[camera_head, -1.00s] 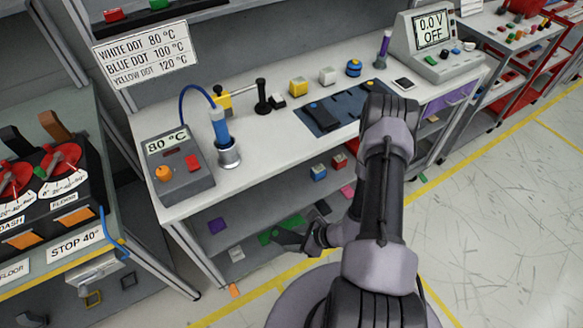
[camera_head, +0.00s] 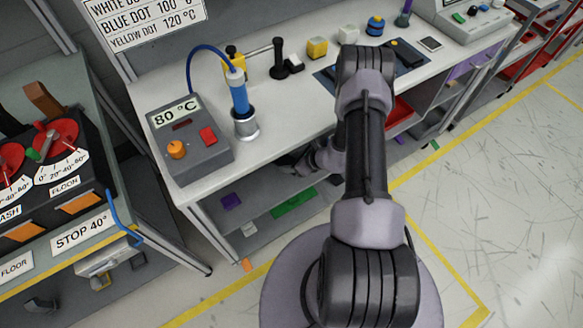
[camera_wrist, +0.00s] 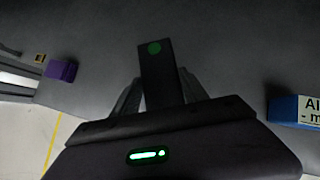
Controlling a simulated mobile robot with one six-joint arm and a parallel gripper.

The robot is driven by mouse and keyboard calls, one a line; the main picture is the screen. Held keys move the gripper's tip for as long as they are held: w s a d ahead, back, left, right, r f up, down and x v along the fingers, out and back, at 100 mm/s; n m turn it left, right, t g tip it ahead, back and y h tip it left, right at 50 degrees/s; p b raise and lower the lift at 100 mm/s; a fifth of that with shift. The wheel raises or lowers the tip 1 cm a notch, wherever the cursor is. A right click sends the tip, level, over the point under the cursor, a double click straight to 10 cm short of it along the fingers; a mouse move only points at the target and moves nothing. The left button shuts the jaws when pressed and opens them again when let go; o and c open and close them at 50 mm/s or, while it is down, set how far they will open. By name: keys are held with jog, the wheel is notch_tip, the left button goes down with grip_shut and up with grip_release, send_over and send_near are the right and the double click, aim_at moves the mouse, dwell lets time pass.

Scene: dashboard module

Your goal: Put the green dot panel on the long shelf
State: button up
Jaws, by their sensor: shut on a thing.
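The green dot panel (camera_wrist: 158,70) is a dark, narrow slab with a green dot near its far end. In the wrist view it stands out from between the fingers of my gripper (camera_wrist: 156,98), which is shut on it. In the head view my gripper (camera_head: 302,162) is a dark shape below the front edge of the workbench, partly in shadow, and I cannot make out the panel there. A grey lower shelf (camera_head: 262,222) runs under the bench; I cannot tell whether it is the long shelf.
The shelf bears a green flat piece (camera_head: 293,203) and a purple block (camera_head: 231,201), also in the wrist view (camera_wrist: 62,70). A blue labelled block (camera_wrist: 296,109) is at the right of the wrist view. The bench top (camera_head: 215,178) is above my gripper.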

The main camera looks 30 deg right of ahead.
jog(key=shift+w+f+b, duration=0.15)
jog(key=shift+f+b, duration=1.05)
jog(key=shift+f, duration=0.8)
jog(key=o, duration=1.6)
jog(key=shift+r, duration=0.1)
jog(key=shift+c, duration=0.2)
jog(key=shift+r, duration=0.15)
jog(key=p+v, duration=0.3)
jog(key=v, duration=0.3)
jog(key=shift+d+r+p, duration=0.15)
jog(key=shift+r+p, duration=0.15)
jog(key=shift+r, duration=0.05)
jog(key=shift+s+d+r, duration=0.1)
jog(key=shift+s+r, duration=0.2)
jog(key=shift+s, duration=0.2)
jog(key=shift+f, duration=0.1)
